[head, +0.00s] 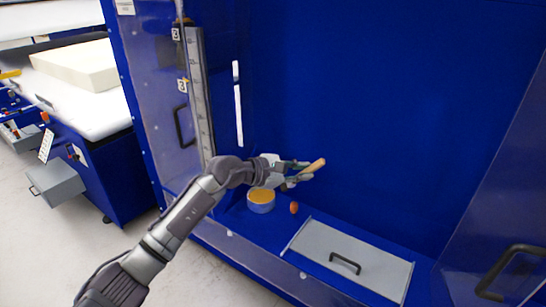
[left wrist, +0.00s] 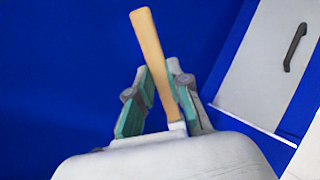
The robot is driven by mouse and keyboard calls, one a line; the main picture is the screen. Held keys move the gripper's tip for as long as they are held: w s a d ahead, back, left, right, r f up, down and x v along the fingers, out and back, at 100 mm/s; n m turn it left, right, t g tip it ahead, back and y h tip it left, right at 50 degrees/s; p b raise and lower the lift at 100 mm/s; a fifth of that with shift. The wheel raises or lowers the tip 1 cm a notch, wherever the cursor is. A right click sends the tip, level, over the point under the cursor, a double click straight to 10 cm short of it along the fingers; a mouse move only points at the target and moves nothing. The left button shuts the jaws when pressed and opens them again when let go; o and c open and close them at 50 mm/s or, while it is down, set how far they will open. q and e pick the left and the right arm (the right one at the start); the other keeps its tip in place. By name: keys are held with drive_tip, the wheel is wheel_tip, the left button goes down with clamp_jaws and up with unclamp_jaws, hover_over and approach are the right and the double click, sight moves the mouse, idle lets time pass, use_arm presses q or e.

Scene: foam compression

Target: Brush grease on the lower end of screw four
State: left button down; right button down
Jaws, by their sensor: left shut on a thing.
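My left gripper (head: 296,177) is shut on a brush with a wooden handle (head: 313,167), inside the blue machine bay. In the left wrist view the handle (left wrist: 152,58) stands up between the two green-padded fingers (left wrist: 160,100). The bristles are hidden. A round tin (head: 261,207) with orange-yellow content, probably the grease, stands on the bay floor just below and left of the gripper, apart from it. A thin upright rod (head: 180,10) shows at the upper left; I cannot tell whether it is screw four. My right gripper is not in view.
A small orange-red object (head: 294,208) lies right of the tin. A grey hatch with a black handle (head: 345,262) lies on the bay floor. A graduated scale (head: 199,95) stands by the left door. The bay's middle is clear. A foam block (head: 75,65) lies outside, left.

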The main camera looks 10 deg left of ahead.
sight(284, 187)
use_arm(q)
drive_tip(key=w+a+f+n+t+y+p, duration=0.2)
drive_tip(key=w+a+f+n+t+y, duration=0.15)
drive_tip(key=w+a+n+t, duration=0.35)
drive_tip(key=shift+m+t+y, duration=0.5)
drive_tip(key=shift+y, duration=0.15)
drive_tip(key=f+b, duration=0.1)
drive_tip(key=b, duration=0.1)
drive_tip(key=a+f+b, duration=0.1)
drive_tip(key=f+b, duration=0.1)
drive_tip(key=a+f+b, duration=0.1)
drive_tip(key=f+b, duration=0.1)
drive_tip(key=shift+s+f+b, duration=0.25)
drive_tip(key=shift+s+b, duration=0.15)
drive_tip(key=shift+f, duration=0.1)
drive_tip(key=shift+f+b, duration=0.55)
idle(0.5)
